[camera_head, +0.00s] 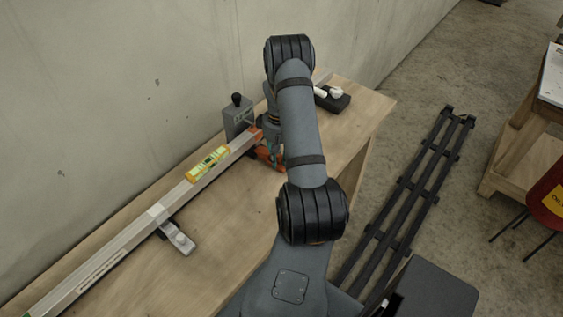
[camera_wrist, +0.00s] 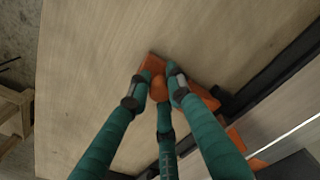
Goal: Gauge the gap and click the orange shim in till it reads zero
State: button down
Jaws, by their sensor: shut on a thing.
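My gripper (camera_wrist: 160,80) has three green fingers, shut on an orange shim (camera_wrist: 207,98) low over the wooden bench in the wrist view. The fingers hide part of the shim. In the head view the shim (camera_head: 264,154) shows beside my gripper (camera_head: 273,160), close to the end of a long aluminium bar (camera_head: 120,245). A grey gauge block (camera_head: 237,119) with a black knob stands by that bar end; its reading is too small to make out. More orange (camera_wrist: 235,138) shows beyond the shim in the wrist view. I cannot tell whether the shim touches the bar or bench.
A yellow spirit level (camera_head: 207,163) lies on the bar. A metal clamp (camera_head: 178,239) sticks out from the bar's front side. A black tray (camera_head: 332,101) with white pieces sits behind my arm. The concrete wall (camera_head: 110,90) runs along the back; the front of the bench (camera_head: 215,255) is clear.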

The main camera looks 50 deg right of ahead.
jog(key=c, duration=1.6)
grip_release()
jog(key=shift+s, duration=0.1)
notch_tip(320, 180, up, 12)
jog(key=shift+r, duration=0.1)
